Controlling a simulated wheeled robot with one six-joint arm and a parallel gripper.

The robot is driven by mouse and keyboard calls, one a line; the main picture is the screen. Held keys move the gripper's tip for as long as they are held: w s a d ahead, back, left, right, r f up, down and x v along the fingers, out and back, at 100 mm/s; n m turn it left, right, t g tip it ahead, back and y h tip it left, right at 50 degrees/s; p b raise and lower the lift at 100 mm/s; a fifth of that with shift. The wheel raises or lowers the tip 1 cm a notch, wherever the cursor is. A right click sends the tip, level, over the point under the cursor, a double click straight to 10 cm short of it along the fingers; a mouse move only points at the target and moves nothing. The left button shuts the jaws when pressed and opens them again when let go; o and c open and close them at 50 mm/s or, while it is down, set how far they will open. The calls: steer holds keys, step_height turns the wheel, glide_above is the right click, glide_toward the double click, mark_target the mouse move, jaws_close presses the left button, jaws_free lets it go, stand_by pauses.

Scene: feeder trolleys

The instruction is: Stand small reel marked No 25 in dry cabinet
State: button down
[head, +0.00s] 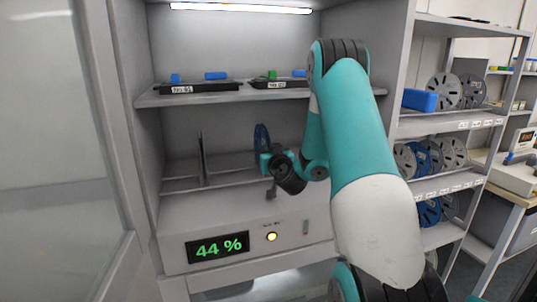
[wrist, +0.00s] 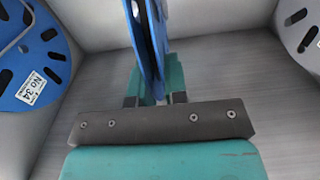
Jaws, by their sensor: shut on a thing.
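My gripper (head: 268,163) is inside the open dry cabinet (head: 240,48), in the compartment below its shelf. It is shut on a blue reel (head: 261,137), which stands upright and nearly edge-on. In the wrist view the same blue reel (wrist: 151,35) rises between the teal fingers (wrist: 152,88). Its label does not show, so I cannot read its number. I cannot tell whether its lower edge rests on the rack (head: 232,178) in the compartment.
A thin upright reel (head: 202,157) stands left of the held one. The wrist view shows a blue reel marked No 34 (wrist: 32,62) at left and a grey reel (wrist: 301,28) at right. The shelf (head: 225,95) overhead carries black trays. The cabinet door (head: 60,150) is open at left.

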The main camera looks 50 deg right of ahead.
steer(key=c, duration=1.1)
jaws_free()
steer(key=shift+s+a+f+b, duration=0.15)
steer(key=shift+s+b, duration=0.05)
steer(key=shift+b, duration=0.3)
steer(key=b+v, duration=0.7)
steer(key=shift+s+a, duration=0.15)
steer(key=shift+s, duration=0.1)
